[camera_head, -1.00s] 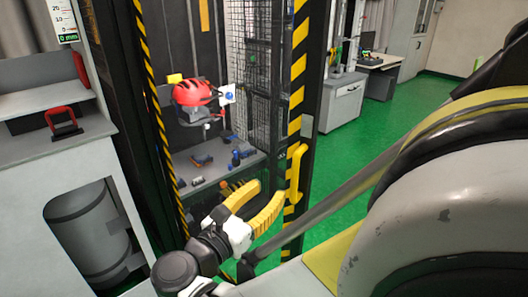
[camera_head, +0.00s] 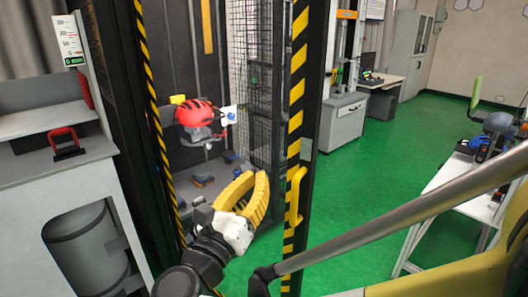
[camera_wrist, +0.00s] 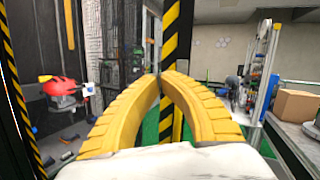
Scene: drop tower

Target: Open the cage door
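The cage door's right edge is a black post with yellow-black stripes (camera_head: 297,95), and it carries a yellow handle (camera_head: 295,200). The striped post also shows in the wrist view (camera_wrist: 171,40), behind my fingers. I cannot tell whether a clear panel fills the space left of it. My gripper (camera_head: 262,178) has yellow ribbed fingers and is just left of the handle in the head view. In the wrist view its bowed fingertips (camera_wrist: 163,76) meet, with nothing seen held between them.
Inside the cage, a red helmet (camera_head: 194,112) sits on a headform above a floor with small parts. A grey cabinet (camera_head: 75,170) stands left. Green floor (camera_head: 370,180) is free to the right. A white table (camera_head: 455,205) stands at far right.

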